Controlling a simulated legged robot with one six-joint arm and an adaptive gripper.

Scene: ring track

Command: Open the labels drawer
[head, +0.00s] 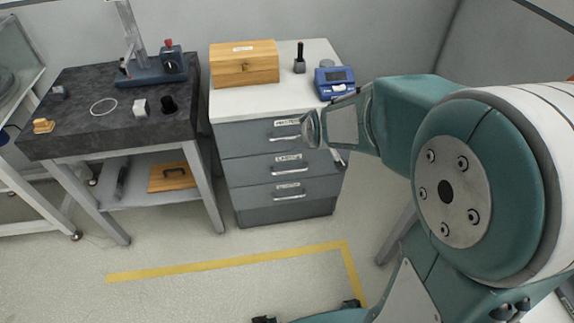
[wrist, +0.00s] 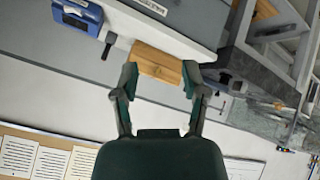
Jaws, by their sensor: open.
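The grey drawer cabinet (head: 240,170) stands against the back wall under a white top, its drawers all shut. The middle drawer (head: 248,172) has a bar handle (head: 289,170) and a small label that seems to read LABELS. The top drawer (head: 240,134) and bottom drawer (head: 250,198) have similar handles and labels, hard to read. My gripper (head: 324,145) is in front of the cabinet's right side in the head view, covering part of the top drawer front. In the wrist view, the two fingers (wrist: 160,82) are spread apart with nothing held; the picture is tilted.
A wooden box (head: 245,66), a blue device (head: 333,83) and a black-handled tool (head: 299,60) stand on the cabinet top. A dark-topped bench (head: 90,120) with small items stands at left. The floor before the cabinet is clear, with a yellow line (head: 225,261).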

